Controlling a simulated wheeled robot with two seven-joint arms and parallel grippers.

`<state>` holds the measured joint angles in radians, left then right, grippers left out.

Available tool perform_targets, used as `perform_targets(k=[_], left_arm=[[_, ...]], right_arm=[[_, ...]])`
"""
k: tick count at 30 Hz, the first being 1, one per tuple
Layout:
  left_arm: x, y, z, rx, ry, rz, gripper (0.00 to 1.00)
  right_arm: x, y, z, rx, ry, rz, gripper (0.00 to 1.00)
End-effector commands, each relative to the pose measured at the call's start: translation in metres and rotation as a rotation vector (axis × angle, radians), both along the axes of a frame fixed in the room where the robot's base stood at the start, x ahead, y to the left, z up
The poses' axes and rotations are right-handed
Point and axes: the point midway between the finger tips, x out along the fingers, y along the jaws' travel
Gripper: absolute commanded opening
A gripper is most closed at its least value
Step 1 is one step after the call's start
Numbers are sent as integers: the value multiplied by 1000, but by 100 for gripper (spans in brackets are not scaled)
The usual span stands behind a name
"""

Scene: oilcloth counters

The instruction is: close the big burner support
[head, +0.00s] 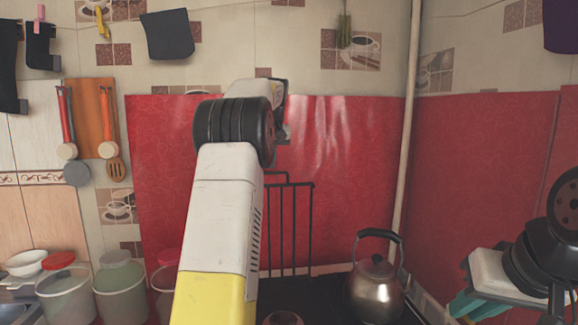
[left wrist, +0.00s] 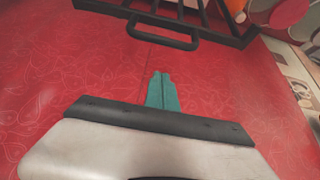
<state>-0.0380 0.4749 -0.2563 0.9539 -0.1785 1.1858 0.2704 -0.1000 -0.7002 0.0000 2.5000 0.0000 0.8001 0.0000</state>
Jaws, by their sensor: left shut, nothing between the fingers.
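The big burner support (head: 301,225) is a black wire grate. It stands upright against the red back wall in the head view, partly hidden by my left arm. Its bars and small handle loop (left wrist: 162,40) cross the top of the left wrist view. My left gripper (left wrist: 160,76) has teal fingers shut together and empty, in front of the red wall covering. In that picture the fingertips lie below the handle loop, with a visible gap. In the head view my left arm mostly hides this gripper. My right gripper (head: 464,306), with teal fingers, is at the lower right.
A metal kettle (head: 376,290) stands on the stove right of the burner support, near a pale pipe (head: 405,150). Several lidded containers (head: 121,285) stand at the lower left. Utensils and a cutting board (head: 92,125) hang on the left wall.

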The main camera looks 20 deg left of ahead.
Motion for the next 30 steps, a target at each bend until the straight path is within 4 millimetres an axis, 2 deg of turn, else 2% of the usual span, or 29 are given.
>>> perform_targets(k=[3, 10, 30], left_arm=[[-16, -8, 1, -2, -2, -2, 0], [-33, -16, -4, -1, 0, -1, 0], [-40, -19, -4, 10, -22, -1, 0]], right_arm=[[0, 0, 0, 0, 1, 0, 17], [0, 0, 0, 0, 0, 0, 17], [0, 0, 0, 0, 0, 0, 17]])
